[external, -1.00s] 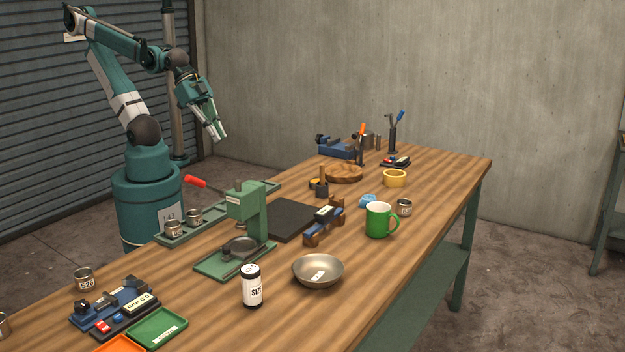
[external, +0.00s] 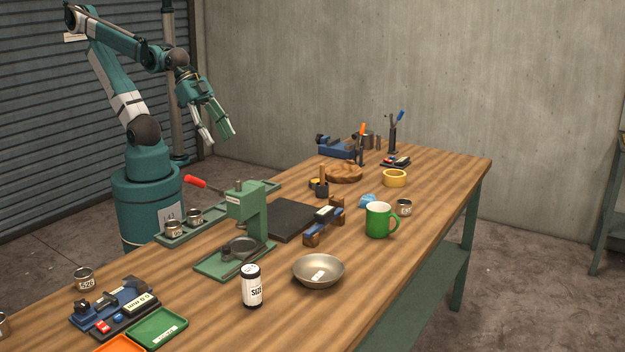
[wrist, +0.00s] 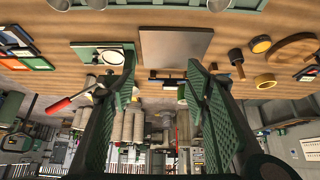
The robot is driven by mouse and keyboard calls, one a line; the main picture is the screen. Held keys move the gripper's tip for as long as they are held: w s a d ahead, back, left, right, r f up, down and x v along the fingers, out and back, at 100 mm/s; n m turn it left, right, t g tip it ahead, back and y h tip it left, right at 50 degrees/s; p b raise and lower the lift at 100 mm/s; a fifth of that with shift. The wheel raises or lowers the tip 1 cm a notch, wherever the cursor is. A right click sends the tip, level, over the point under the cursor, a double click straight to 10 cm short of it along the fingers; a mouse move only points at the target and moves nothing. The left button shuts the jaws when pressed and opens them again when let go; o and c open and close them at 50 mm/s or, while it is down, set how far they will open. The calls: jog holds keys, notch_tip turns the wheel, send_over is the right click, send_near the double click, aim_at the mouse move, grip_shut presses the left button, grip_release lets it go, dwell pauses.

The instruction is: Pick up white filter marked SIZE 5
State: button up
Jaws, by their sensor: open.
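A white cylinder with a black top and a label reading SIZE (external: 252,288) stands upright near the front edge of the table, left of the metal bowl. Its number is too small to read in the external view. I cannot clearly make it out in the wrist view. My gripper (external: 220,138) is open and empty, raised in the air behind the table, far from the cylinder. In the wrist view my gripper (wrist: 160,72) shows its two green ridged fingers wide apart with nothing between them.
The metal bowl (external: 318,271) is close to the cylinder's right. A green press (external: 245,217) with a red-handled lever stands behind it. A green mug (external: 379,220), green tray (external: 157,328) and black plate (external: 290,218) are also on the table. Bare wood lies around the cylinder.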

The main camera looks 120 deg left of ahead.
jog(key=w+d+r+p, duration=0.25)
jog(key=w+d, duration=0.25)
jog(key=w, duration=0.7)
jog(key=m+h+p, duration=0.1)
jog(key=m+p, duration=0.1)
jog(key=p, duration=0.2)
send_over(248, 268)
jog(key=s, duration=0.3)
notch_tip(248, 268, down, 15)
jog(key=shift+s+a+r+g, duration=0.1)
jog(key=shift+s+a+g, duration=0.1)
jog(key=shift+a+g, duration=0.15)
jog(key=shift+x, duration=1.3)
